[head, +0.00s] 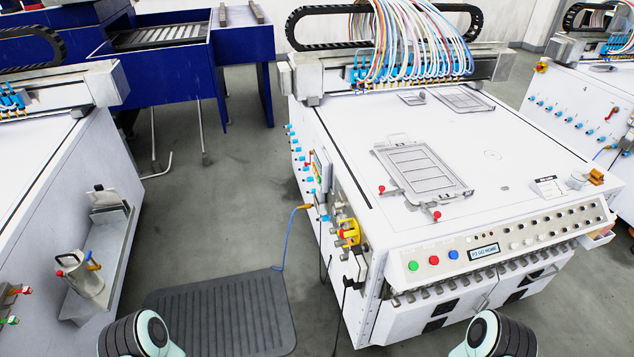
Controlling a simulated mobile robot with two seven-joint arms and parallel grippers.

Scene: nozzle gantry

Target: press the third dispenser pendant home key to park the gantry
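The white machine in the middle has a sloped control panel (500,240) along its front edge. The panel carries a green button (413,266), a red button (434,260) and a blue button (453,254) at its left. A small lit display (484,252) sits to their right; its text is too small to read surely. Several small white and dark keys (540,232) follow to the right; I cannot tell which is the home key. The gantry (400,70) with its bundle of coloured tubes spans the machine's far end. Neither of my grippers is in view.
A grey frame (424,171) with red knobs lies on the machine's white top (480,145). A black ribbed mat (222,312) lies on the floor left of the machine. Other white machines stand left (60,160) and right (585,120). A blue cable (284,240) hangs beside the mat.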

